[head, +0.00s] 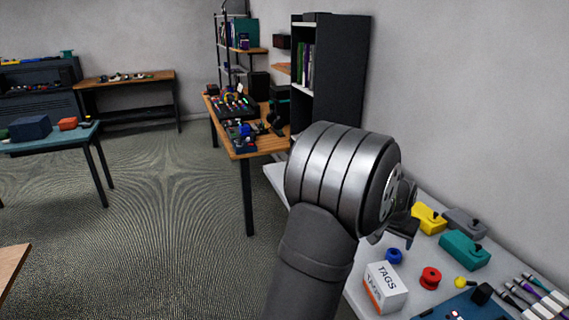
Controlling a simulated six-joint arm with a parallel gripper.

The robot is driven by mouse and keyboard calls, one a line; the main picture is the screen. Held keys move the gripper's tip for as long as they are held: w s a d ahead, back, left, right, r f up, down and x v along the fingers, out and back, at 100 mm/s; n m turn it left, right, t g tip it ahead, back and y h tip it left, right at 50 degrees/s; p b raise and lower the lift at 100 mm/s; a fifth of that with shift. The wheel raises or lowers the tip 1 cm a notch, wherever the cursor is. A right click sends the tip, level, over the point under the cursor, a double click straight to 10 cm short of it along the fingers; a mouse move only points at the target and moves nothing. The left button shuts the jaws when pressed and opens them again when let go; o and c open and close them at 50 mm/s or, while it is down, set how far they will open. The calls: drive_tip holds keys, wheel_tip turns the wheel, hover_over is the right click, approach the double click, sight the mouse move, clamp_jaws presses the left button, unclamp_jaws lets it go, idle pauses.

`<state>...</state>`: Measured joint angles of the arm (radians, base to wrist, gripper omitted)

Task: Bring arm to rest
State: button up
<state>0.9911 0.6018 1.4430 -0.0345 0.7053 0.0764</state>
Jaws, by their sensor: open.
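My arm rises from the bottom middle of the head view, its big silver joint in front of the white table's far end. My gripper (405,222) shows only in part, just right of that joint, above the white table (353,292). It is open, and I see nothing held in it. The joint hides much of it. Below it on the table are a blue spool (394,256), a red spool (430,278) and a white box marked TAGS (386,288).
A yellow block (429,219), a grey block (465,222) and a teal block (464,250) stand along the wall side. Several cables (535,295) lie at the lower right. A black shelf (335,80) and a wooden table (262,146) stand behind. Open floor (165,220) lies to the left.

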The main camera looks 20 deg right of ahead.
sight(393, 255)
drive_tip(key=x, duration=1)
drive_tip(key=shift+w+d+f, duration=0.1)
drive_tip(key=shift+d+f, duration=0.15)
drive_tip(key=shift+r, duration=1.2)
drive_tip(key=shift+a+f, duration=0.1)
drive_tip(key=shift+f, duration=0.05)
